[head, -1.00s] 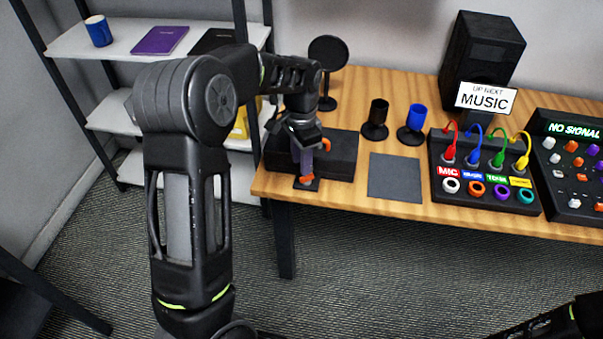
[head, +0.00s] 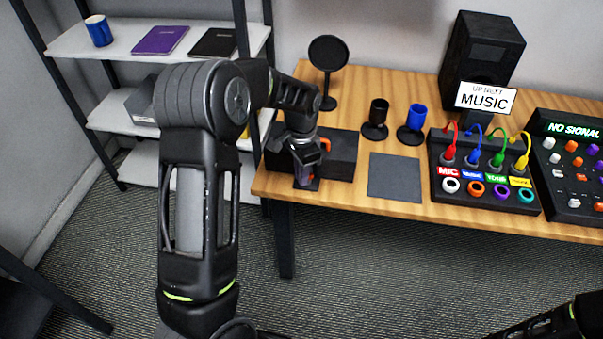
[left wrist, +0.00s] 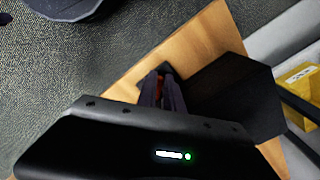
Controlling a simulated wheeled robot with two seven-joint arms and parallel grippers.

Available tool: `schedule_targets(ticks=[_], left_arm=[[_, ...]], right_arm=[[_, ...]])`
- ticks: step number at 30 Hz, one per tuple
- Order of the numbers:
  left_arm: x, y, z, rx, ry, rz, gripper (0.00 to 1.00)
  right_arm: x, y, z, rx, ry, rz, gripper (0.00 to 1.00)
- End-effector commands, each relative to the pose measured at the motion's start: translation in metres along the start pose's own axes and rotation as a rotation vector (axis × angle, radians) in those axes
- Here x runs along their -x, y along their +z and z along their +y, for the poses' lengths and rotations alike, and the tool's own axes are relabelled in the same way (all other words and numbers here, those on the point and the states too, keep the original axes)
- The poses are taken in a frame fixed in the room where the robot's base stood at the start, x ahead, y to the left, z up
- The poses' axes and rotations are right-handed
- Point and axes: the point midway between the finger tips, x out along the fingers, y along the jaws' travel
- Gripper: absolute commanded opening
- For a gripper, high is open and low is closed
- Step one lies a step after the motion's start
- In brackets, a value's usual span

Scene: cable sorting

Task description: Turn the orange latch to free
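The orange latch is mostly hidden in the head view behind my left gripper (head: 306,180), which points down at the front left of a dark box (head: 342,160) on the table. In the left wrist view a bit of the orange latch (left wrist: 159,88) shows between the two close-set fingers of my left gripper (left wrist: 161,80). I cannot tell whether the fingers press on it. A black base plate (left wrist: 166,68) shows at the fingertips. Another orange part (head: 325,145) shows on top of the box behind the gripper.
A dark mat (head: 395,178) lies right of the box on the wooden table (head: 345,197). A cable panel (head: 485,185) is farther right. Shelves (head: 70,42) stand left.

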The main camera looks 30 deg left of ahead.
Motion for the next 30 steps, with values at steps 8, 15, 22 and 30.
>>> schedule_targets(ticks=[8,15,22,30], left_arm=[[0.0003,-0.0001,0.0,0.0,0.0,0.0,0.0],[0.0004,-0.0002,-0.0001,0.0,0.0,0.0,0.0],[0.0003,-0.0002,-0.0006,-0.023,-0.001,0.001,0.0],[0.0001,-0.0004,-0.0029,-0.136,-0.001,0.002,0.0]], right_arm=[[0.0,0.0,0.0,0.0,0.0,0.0,0.36],[0.0,0.0,0.0,0.0,0.0,0.0,0.36],[-0.0005,0.0,0.0002,0.0,0.0,0.0,0.36],[-0.0025,0.0,0.001,0.0,0.0,0.0,0.36]])
